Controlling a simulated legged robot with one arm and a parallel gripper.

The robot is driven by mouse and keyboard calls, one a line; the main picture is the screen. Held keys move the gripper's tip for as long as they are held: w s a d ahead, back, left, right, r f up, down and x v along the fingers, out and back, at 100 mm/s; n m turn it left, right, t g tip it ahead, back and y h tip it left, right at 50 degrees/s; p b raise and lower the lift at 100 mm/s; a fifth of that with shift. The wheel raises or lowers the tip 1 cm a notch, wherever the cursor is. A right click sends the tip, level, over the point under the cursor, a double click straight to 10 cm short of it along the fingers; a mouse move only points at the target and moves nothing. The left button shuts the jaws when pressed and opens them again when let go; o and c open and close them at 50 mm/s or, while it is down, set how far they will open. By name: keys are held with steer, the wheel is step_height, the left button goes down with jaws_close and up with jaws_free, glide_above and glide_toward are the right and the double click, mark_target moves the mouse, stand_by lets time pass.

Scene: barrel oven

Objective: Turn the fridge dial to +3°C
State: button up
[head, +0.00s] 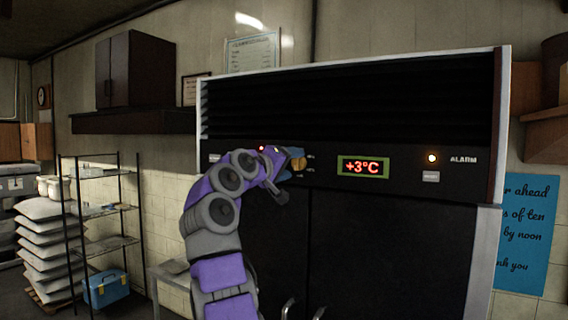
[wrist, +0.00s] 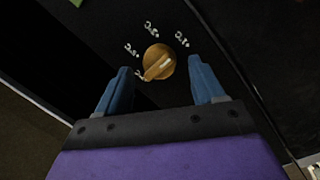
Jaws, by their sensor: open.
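The fridge (head: 262,222) is tall and black with a grey frame. Its display (head: 363,167) reads +3°C in red inside a green border. The orange dial (head: 298,163) is on the panel left of the display, partly hidden by my gripper in the head view. In the wrist view the round dial (wrist: 158,62) shows whole, with a pale pointer mark and small white labels around it. My gripper (wrist: 160,82) is open, its two blue fingers on either side of the dial with gaps between. It also shows at the panel in the head view (head: 290,163).
Door handles (head: 288,308) are low on the fridge. A wire shelf (head: 105,225) and stacked sacks (head: 48,245) stand at the left.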

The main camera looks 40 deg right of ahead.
steer(key=shift+d+f, duration=0.2)
steer(key=shift+d, duration=0.95)
steer(key=shift+s+d, duration=0.15)
steer(key=shift+s, duration=0.15)
steer(key=shift+c, duration=0.8)
steer(key=shift+w+a, duration=0.45)
steer(key=shift+a, duration=0.05)
steer(key=c, duration=0.9)
steer(key=shift+s, duration=0.1)
